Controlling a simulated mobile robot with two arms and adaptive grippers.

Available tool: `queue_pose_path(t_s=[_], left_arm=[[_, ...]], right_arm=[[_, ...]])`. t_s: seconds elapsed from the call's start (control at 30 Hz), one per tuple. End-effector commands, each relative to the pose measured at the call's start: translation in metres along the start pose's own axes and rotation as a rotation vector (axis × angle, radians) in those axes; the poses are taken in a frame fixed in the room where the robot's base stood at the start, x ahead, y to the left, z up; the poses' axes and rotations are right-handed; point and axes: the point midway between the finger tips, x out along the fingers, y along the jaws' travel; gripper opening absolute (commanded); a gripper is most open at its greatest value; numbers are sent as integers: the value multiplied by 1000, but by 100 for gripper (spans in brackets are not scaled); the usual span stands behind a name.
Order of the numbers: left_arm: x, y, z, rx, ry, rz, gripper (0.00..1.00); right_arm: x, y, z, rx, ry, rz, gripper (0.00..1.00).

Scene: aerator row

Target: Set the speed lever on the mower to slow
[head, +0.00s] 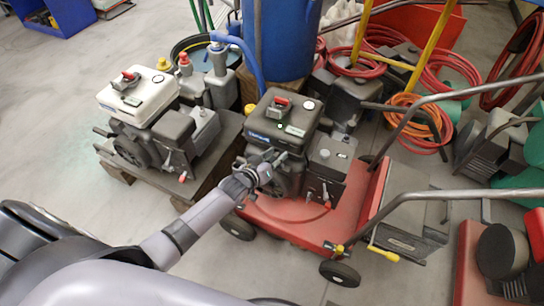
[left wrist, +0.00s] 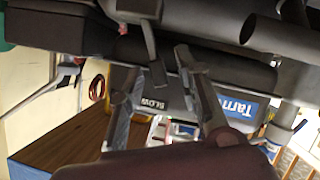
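The red mower (head: 290,222) stands in the middle of the head view, with a black engine (head: 285,117) on top. My left gripper (head: 267,168) is at the near left side of this engine. In the left wrist view its two fingers (left wrist: 158,72) are apart. A thin dark lever (left wrist: 149,45) hangs from the engine body between the fingertips; I cannot tell whether either finger touches it. Upside-down letters reading "SLOW" (left wrist: 155,104) show behind, beside a blue brand label (left wrist: 237,106). In the head view the lever is hidden by the gripper. My right gripper is out of view.
A white-topped engine (head: 140,95) sits on a dark pallet (head: 208,175) at the left. A blue barrel (head: 280,40), red hoses and an orange hose (head: 408,120) are behind. Steel handlebars (head: 440,195) extend right. The floor at left is clear.

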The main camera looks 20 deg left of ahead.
Motion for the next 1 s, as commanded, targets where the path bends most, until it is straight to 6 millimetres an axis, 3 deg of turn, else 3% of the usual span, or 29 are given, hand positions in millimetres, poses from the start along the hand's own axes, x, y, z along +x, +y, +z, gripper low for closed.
queue_pose_path(t_s=[0.37, 0.8, 1.0], left_arm=[[-12, 0, -1, -1, 4, 1, 32], [-92, -1, -1, -2, 2, 1, 32], [-115, -1, -2, -1, 2, 1, 32]], right_arm=[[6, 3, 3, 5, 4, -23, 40], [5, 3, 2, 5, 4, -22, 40], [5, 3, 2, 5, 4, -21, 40]])
